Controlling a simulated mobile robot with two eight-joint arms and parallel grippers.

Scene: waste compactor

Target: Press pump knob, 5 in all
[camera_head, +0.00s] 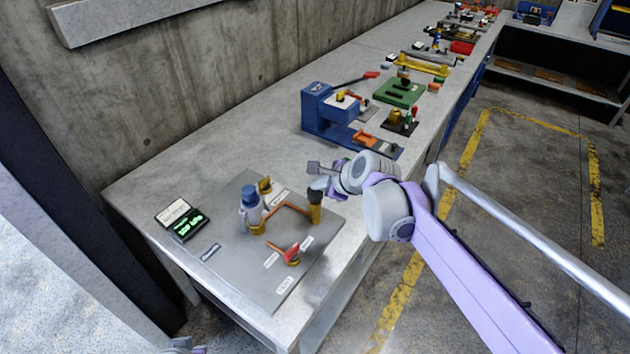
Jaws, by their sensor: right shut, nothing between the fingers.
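The pump knob (315,194) is a dark, round cap on an upright brass cylinder at the right side of a grey panel (235,215) on the bench. My right gripper (318,185) is shut and empty, right at the top of the knob and partly over it; whether it touches the knob I cannot tell. My left gripper is not in view; only a small bit of my own body shows at the bottom edge.
A blue-capped vessel (250,207), a red lever valve (290,253) and a copper pipe stand on the panel. A display with green digits (187,226) is at its left. A blue machine (330,112) stands behind on the bench (160,185).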

